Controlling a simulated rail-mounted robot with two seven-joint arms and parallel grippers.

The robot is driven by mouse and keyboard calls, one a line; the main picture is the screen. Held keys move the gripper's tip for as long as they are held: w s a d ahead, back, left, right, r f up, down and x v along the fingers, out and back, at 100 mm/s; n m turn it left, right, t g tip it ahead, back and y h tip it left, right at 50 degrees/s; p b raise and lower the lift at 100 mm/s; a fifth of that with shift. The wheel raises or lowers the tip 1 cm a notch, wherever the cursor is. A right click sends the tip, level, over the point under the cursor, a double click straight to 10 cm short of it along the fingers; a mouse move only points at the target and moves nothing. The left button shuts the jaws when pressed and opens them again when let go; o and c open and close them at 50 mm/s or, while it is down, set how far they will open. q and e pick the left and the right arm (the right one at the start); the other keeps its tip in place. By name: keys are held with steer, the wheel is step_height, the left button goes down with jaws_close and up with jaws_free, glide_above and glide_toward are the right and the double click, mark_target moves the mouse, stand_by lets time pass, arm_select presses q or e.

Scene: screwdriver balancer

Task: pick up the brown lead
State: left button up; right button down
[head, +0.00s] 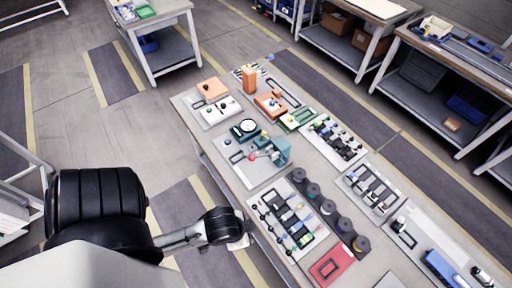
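I cannot make out a brown lead for certain at this size. A pale board (268,236) near the table's front edge carries small black, red, green and blue parts with thin lines. A row of dark round spools (330,207) runs along its right side, and the one nearest the front has a coloured edge. My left arm comes in from the lower left and ends by the table edge, left of the board. Its gripper (240,243) is small and partly hidden behind the black wrist, so its fingers are unclear. My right gripper is not in view.
The long table (190,113) also holds a teal device with a dial (268,149), orange blocks (249,80), a red tray (331,266) and more boards with parts. Shelved benches (365,50) stand behind. Open floor lies left of the table.

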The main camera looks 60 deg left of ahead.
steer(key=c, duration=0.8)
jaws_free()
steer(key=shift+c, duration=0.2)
